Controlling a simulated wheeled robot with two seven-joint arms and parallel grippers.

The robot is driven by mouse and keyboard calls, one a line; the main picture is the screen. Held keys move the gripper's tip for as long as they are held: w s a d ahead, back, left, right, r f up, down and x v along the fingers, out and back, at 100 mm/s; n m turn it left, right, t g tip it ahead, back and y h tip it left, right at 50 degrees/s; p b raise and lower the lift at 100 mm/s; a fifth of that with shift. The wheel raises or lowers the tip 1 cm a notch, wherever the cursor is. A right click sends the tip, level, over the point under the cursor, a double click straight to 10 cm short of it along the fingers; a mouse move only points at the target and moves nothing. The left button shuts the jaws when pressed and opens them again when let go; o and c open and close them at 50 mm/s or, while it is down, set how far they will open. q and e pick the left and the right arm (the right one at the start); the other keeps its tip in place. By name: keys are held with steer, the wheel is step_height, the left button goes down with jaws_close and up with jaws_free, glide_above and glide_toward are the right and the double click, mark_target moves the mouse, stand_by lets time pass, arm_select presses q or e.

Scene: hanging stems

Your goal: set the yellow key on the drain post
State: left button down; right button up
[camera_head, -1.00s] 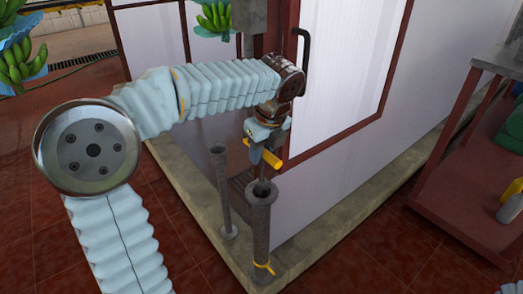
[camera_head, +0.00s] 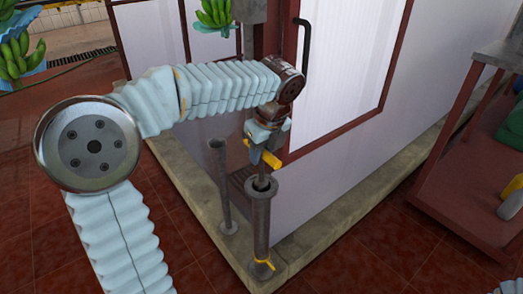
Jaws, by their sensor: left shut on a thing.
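The yellow key (camera_head: 272,161) is a yellow crossbar with a grey shank below it, held in my left gripper (camera_head: 262,149). The gripper points down, shut on the key. A grey post (camera_head: 261,220) with a yellow tie low on it stands directly below the key; I take it as the drain post. The shank's lower end is at the post's open top in the picture; whether it is inside or just in front, I cannot tell. The jaws partly cover the key. My right gripper is out of view.
A thinner grey post (camera_head: 223,190) stands just left on the concrete kerb (camera_head: 345,200). A white wall and a red-framed door (camera_head: 340,70) with a dark handle rise behind. A red table (camera_head: 480,185) stands at right. Green bananas (camera_head: 214,15) hang at the back.

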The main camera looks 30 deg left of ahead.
arm_select(q)
steer(key=shift+f, duration=0.3)
stand_by(0.4)
steer(key=shift+f+b, duration=0.45)
steer(key=shift+f, duration=0.75)
stand_by(0.9)
steer(key=c, duration=0.5)
jaws_free()
steer(key=shift+f, duration=0.1)
